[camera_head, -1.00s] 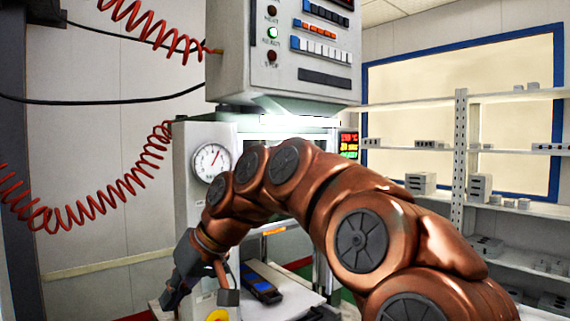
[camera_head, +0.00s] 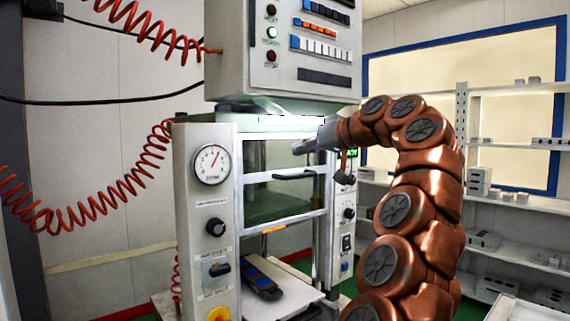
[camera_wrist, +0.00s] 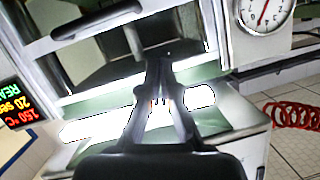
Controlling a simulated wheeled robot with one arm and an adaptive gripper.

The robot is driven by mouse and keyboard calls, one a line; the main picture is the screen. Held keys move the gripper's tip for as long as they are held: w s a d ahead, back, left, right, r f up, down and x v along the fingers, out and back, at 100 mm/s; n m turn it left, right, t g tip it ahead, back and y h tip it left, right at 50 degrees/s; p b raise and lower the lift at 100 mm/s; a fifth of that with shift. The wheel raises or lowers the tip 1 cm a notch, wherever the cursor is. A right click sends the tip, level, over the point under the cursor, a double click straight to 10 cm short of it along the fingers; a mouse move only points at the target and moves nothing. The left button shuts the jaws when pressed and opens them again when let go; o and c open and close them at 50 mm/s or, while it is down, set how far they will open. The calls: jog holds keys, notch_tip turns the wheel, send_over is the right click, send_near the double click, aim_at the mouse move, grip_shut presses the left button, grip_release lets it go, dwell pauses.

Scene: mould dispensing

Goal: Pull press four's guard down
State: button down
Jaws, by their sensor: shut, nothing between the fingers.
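The press's guard is a clear panel in a white frame (camera_head: 284,222), between the press's two grey side columns. Its dark bar handle (camera_head: 294,177) crosses the middle of the frame; the handle also shows at the upper left of the wrist view (camera_wrist: 97,18). Below the frame the press stands open. My gripper (camera_head: 298,149) is shut and empty, in front of the guard's upper right, above the handle in the head view and apart from it. In the wrist view its fingertips (camera_wrist: 165,57) meet with nothing between them.
A control box (camera_head: 283,45) hangs over the press. The left column (camera_head: 208,240) carries a gauge (camera_head: 212,164) and knobs. A dark blue-screened device (camera_head: 260,280) lies on the white plate (camera_head: 290,298) below. Shelves (camera_head: 510,205) stand at the right. A red coiled hose hangs at the left.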

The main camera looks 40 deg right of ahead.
jog(key=s+d+r+h, duration=0.1)
jog(key=d, duration=0.2)
jog(key=p, duration=0.2)
send_over(274, 170)
jog(key=s+d, duration=0.1)
jog(key=s, duration=0.3)
notch_tip(274, 170, down, 2)
jog(key=shift+f, duration=0.45)
jog(key=shift+s, duration=0.25)
jog(key=shift+a+f, duration=0.25)
jog(key=shift+f, duration=0.5)
jog(key=shift+a+f, duration=0.15)
jog(key=shift+f, duration=0.8)
jog(key=shift+f, duration=0.15)
